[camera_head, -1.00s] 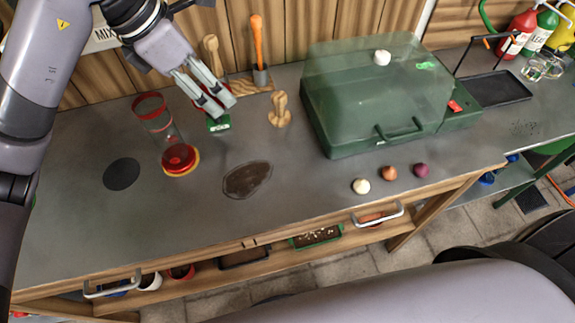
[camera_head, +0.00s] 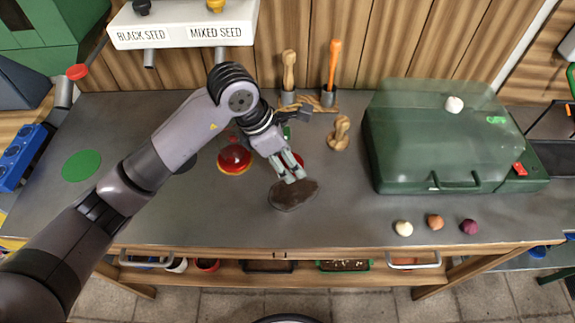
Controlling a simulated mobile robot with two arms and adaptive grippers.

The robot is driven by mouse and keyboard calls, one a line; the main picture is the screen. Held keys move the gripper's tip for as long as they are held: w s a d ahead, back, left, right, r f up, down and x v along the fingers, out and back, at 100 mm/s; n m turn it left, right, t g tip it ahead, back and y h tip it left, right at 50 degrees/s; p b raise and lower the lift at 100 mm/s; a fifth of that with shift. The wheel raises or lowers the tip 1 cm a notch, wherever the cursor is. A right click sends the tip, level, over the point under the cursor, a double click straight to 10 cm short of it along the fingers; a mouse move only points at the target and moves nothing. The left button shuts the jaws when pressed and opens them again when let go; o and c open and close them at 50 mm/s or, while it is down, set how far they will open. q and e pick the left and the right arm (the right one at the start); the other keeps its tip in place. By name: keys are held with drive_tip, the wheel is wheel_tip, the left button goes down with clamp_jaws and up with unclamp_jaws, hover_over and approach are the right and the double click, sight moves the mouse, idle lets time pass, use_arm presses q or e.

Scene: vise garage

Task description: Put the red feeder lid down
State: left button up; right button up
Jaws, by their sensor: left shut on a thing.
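My left gripper (camera_head: 291,176) is shut on the red feeder lid (camera_head: 299,158); only a little red shows beside the fingers. The gripper hangs over the back edge of a dark brown patch (camera_head: 293,197) on the grey bench. I cannot tell how high the lid is above the bench. The feeder (camera_head: 234,157), with a red bottom and a yellow-orange rim, stands left of the gripper, its upper part partly covered by my arm. My right gripper is not in view.
A green disc (camera_head: 81,165) lies at left.

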use_arm(q)
wheel_tip(320, 180, down, 4)
drive_tip(key=shift+r, duration=0.1)
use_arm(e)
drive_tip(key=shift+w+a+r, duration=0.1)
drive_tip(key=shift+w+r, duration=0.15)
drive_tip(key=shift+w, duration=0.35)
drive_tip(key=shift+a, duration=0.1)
use_arm(q)
drive_tip(key=o, duration=0.9)
drive_tip(key=shift+o, duration=0.2)
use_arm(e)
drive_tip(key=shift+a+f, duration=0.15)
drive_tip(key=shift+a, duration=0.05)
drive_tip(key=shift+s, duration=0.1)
